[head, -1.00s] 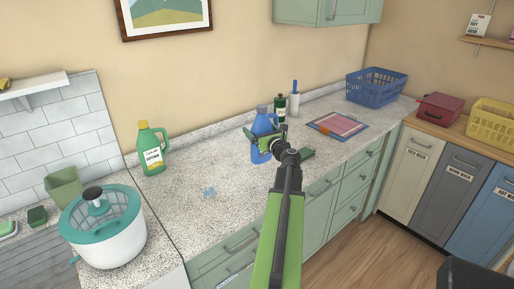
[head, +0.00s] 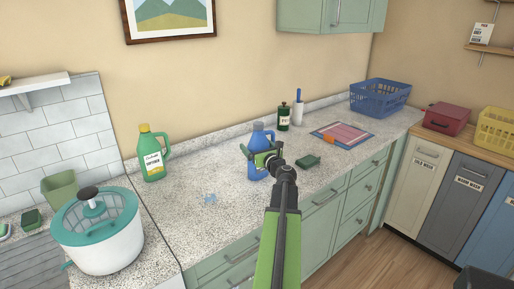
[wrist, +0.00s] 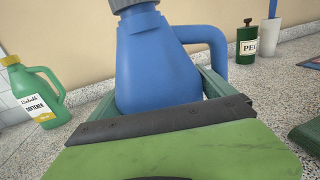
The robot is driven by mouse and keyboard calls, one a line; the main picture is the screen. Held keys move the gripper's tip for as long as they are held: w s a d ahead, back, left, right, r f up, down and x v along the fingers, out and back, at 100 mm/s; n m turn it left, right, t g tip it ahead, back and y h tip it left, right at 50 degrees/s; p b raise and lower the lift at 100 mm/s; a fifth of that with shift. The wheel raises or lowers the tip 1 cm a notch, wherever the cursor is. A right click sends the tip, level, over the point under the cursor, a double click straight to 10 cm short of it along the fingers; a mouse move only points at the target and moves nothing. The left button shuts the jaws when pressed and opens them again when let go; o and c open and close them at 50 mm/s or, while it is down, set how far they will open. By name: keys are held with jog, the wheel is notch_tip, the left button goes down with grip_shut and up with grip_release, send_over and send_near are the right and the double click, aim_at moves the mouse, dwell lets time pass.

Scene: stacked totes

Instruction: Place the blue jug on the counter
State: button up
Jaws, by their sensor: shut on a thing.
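The blue jug (head: 257,139) has a grey cap and a side handle. It is upright over the speckled counter (head: 185,215), near its middle. It also fills the centre of the wrist view (wrist: 150,60). My gripper (head: 261,158) is shut on the jug, with a finger on each side of its body. In the wrist view the jug's lower part is hidden behind my gripper, so I cannot tell whether its base touches the counter.
A green softener jug (head: 153,153) stands at the left. A teal-and-white spinner (head: 100,232) is at the front left. A dark green bottle (head: 283,117), a green sponge (head: 308,161) and a blue basket (head: 379,98) are to the right. The counter between softener and blue jug is mostly clear.

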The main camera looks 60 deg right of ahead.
jog(key=o, duration=1.1)
jog(key=v, duration=1.1)
jog(key=shift+s+r, duration=0.1)
jog(key=shift+s, duration=0.3)
